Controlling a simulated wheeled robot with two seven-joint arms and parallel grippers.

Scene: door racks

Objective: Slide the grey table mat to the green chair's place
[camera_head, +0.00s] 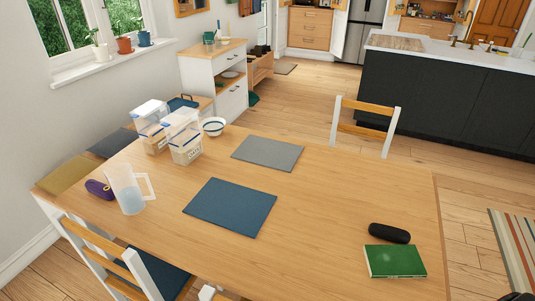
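The grey table mat (268,153) lies flat on the far part of the wooden table (330,205), near its far edge. A dark blue mat (230,206) lies nearer, apart from it. I see no plainly green chair. A white chair with wooden slats (365,129) stands past the far edge, its seat hidden by the table. Another such chair with a dark blue seat pad (172,280) is at the near left. Neither gripper can be made out; only a dark, unclear shape shows at the bottom right corner.
Two cereal containers (184,143), a bowl (213,126), a jug (128,192) and a purple case (99,189) stand at the table's left. A black case (389,233) and green book (395,261) lie at the right.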

